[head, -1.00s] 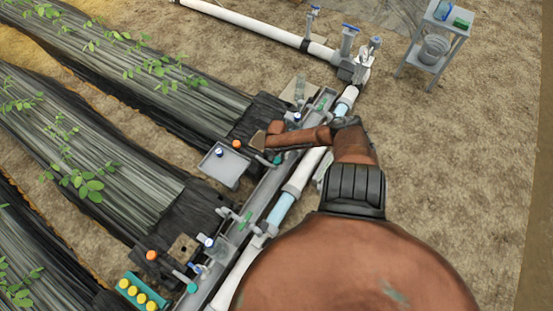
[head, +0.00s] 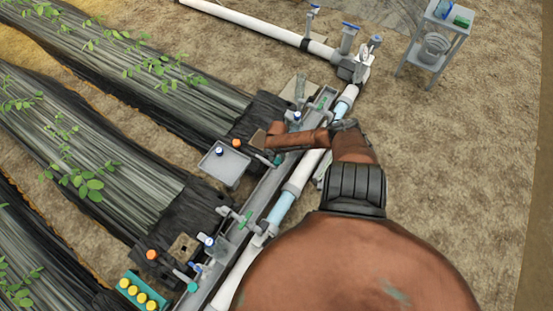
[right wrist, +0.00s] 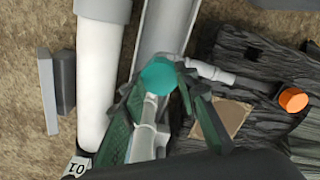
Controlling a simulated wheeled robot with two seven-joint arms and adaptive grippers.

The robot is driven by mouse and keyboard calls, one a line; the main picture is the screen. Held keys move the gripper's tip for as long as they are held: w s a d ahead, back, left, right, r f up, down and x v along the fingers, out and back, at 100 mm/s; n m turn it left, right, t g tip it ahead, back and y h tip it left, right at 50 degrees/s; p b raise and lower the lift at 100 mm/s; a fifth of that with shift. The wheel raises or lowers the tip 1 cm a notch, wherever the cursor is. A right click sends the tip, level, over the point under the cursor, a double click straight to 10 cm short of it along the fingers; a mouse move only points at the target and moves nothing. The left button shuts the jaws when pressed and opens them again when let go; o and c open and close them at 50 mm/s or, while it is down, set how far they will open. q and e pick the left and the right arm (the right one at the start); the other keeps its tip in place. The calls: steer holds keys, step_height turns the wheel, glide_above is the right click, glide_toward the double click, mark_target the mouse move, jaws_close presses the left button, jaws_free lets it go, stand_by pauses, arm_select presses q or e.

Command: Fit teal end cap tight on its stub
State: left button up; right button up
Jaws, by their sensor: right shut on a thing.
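The teal end cap (right wrist: 158,74) is round and shows between the fingers of my right gripper (right wrist: 160,82) in the right wrist view. The gripper is shut on it. The pale stub (right wrist: 213,72) runs right from the cap in that view, and the cap appears to be at its end. How far the cap is seated cannot be told. In the head view the cap (head: 278,160) is a small teal spot beside the grey channel, just below my right wrist. My fingers (head: 274,155) there are mostly hidden by my arm. My left gripper is not in view.
A white main pipe (head: 311,163) runs alongside the grey channel (head: 262,192). Orange caps (head: 236,143) and a small grey tray stand (head: 226,168) are near the bed ends. A box with yellow round tops (head: 132,284) is lower left. Bare soil lies right.

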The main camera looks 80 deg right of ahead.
steer(key=shift+f, duration=0.4)
stand_by(0.4)
steer(key=o, duration=0.5)
steer(key=shift+f, duration=0.35)
stand_by(0.4)
steer(key=shift+c, duration=0.7)
